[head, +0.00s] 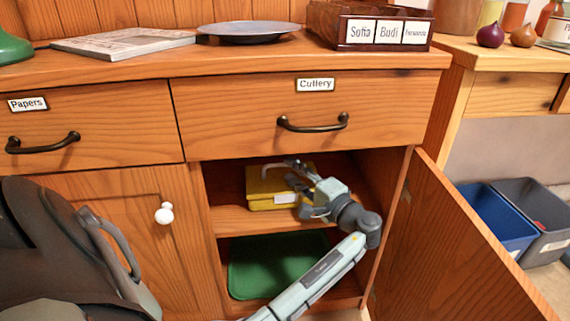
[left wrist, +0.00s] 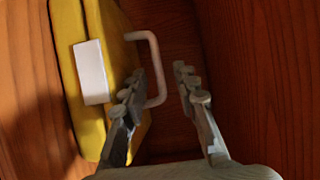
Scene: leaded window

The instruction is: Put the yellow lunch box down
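The yellow lunch box (head: 257,187) sits on the upper shelf (head: 232,219) inside the open cupboard. In the left wrist view the lunch box (left wrist: 121,62) shows a white label (left wrist: 93,72) and a pale handle (left wrist: 155,55). My left gripper (head: 291,172) reaches into the cupboard at the box's right side. In the left wrist view my left gripper (left wrist: 158,75) is open, with the handle's outer bar showing between its spread fingers. The fingers do not appear closed on it. My right gripper is not in view.
A green tray (head: 250,262) stands on the cupboard's lower level. The open door (head: 455,250) stands to the right, with blue (head: 497,215) and grey (head: 540,212) bins beyond. The counter above holds a plate (head: 247,30) and a name-labelled wooden box (head: 335,22).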

